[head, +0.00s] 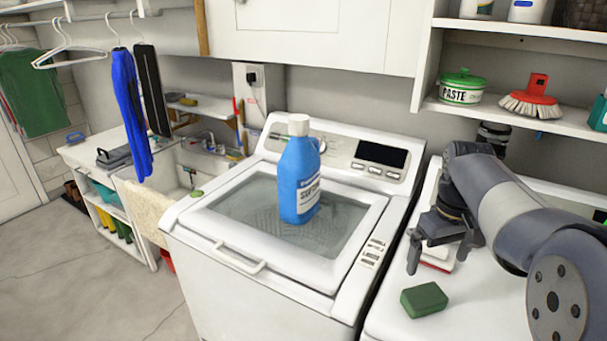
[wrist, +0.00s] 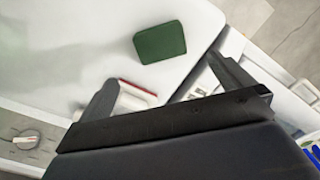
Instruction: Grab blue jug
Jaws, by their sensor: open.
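The blue jug (head: 299,178) with a white cap and a white label stands upright on the glass lid of the washing machine (head: 217,280) in the middle of the head view. A bit of blue at the lower right edge of the wrist view (wrist: 312,152) may be part of it. My gripper (head: 437,262) hangs to the right of the jug, over the neighbouring white machine (head: 385,325), apart from the jug. Its two fingers are spread and nothing is between them. It also shows in the wrist view (wrist: 165,75).
A green sponge (head: 424,299) and a white-and-red item (head: 437,254) lie on the right machine near my gripper. A shelf (head: 520,117) above holds a paste tub (head: 462,87) and a red brush (head: 534,92). A sink (head: 180,165) stands left.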

